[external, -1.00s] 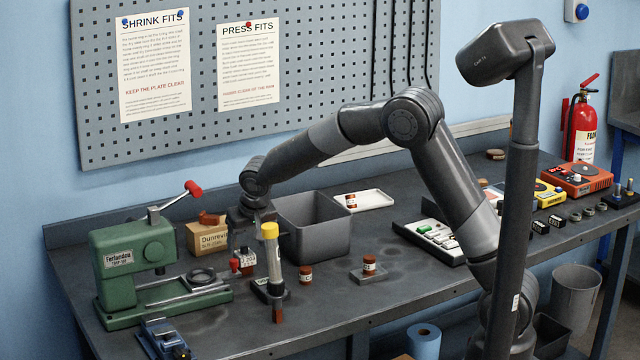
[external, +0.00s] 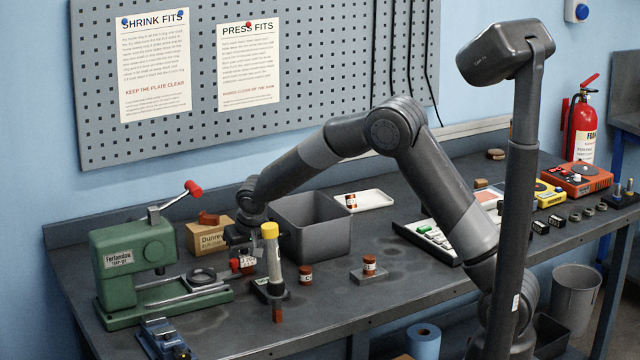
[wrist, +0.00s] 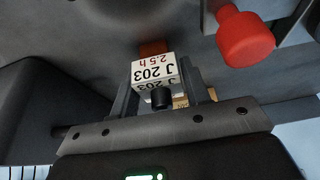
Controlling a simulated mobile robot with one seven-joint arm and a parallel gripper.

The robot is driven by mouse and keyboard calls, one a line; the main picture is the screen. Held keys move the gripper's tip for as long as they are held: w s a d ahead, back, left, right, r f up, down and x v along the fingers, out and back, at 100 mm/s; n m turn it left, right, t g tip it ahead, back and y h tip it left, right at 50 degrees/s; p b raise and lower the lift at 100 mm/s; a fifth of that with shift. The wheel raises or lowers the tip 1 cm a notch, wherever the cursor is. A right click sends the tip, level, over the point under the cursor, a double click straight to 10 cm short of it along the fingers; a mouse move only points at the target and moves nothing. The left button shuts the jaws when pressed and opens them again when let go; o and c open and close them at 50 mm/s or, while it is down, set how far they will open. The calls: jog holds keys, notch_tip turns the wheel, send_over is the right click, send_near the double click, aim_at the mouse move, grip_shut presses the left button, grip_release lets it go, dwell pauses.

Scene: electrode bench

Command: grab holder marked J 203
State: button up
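The holder marked J 203 (wrist: 155,70) shows in the wrist view as a small block with a white label reading "J 203" and "2.5 h", and a reddish-brown end. It lies between the two fingers of my gripper (wrist: 160,92), which stand close along its sides. I cannot tell whether they press on it. In the external view my gripper (external: 243,241) is low over the bench, just above the holder (external: 248,263), which is partly hidden by the gripper and by a yellow-capped tube (external: 272,255).
A red knob (wrist: 245,38) is close to the gripper in the wrist view. Small brown-capped jars (external: 306,275) stand nearby on the bench.

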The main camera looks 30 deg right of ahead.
jog(key=c, duration=0.9)
